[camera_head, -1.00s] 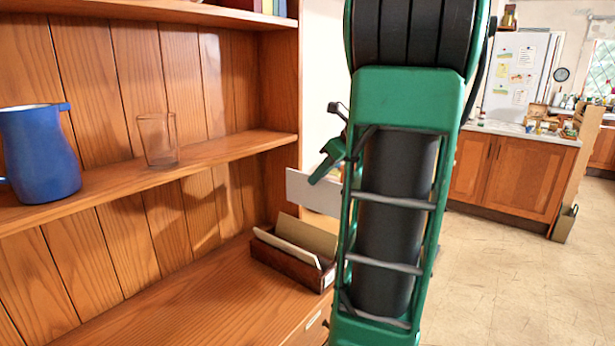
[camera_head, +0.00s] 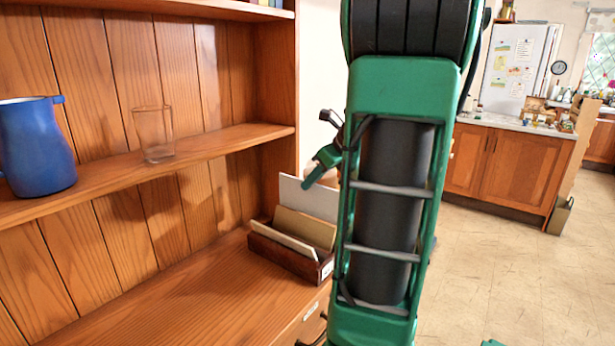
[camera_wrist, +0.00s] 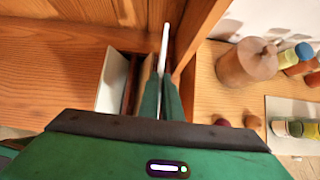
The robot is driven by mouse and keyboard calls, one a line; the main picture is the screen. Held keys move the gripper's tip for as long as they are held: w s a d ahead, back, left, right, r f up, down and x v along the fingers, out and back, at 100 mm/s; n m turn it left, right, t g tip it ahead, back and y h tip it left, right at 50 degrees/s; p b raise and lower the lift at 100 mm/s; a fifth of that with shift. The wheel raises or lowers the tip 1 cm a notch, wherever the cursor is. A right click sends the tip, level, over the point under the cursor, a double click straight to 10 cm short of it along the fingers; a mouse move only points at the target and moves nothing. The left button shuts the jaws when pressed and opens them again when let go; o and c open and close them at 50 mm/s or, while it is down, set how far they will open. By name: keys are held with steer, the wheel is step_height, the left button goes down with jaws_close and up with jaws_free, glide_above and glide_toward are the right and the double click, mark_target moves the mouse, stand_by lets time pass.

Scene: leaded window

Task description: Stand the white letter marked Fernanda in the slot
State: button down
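A white letter (camera_head: 309,196) stands roughly upright at the back of the dark wooden letter rack (camera_head: 289,262). Its lower part is hidden behind a tan envelope (camera_head: 303,227), so I cannot tell if it touches the slot's bottom. No name on it is readable. My gripper (camera_wrist: 161,97) is shut on the letter, which shows edge-on in the wrist view (camera_wrist: 165,42). In the head view, one green finger (camera_head: 320,167) shows at the letter's upper edge; my arm hides the rest. A cream letter (camera_head: 283,241) leans in the rack's front section.
The rack sits at the right end of the wooden shelf unit's lower surface (camera_head: 190,300), near its side panel. A blue jug (camera_head: 35,150) and a clear glass (camera_head: 155,135) stand on the shelf above. In the wrist view, a wooden pot (camera_wrist: 247,64) and small jars (camera_wrist: 300,128) lie beyond the panel.

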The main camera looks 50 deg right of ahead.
mark_target(305, 213)
steer(key=shift+f, duration=4.25)
steer(key=c, duration=1.9)
jaws_free()
steer(key=shift+o, duration=0.2)
steer(key=v, duration=1)
steer(key=shift+s+r, duration=0.2)
steer(key=shift+r, duration=0.05)
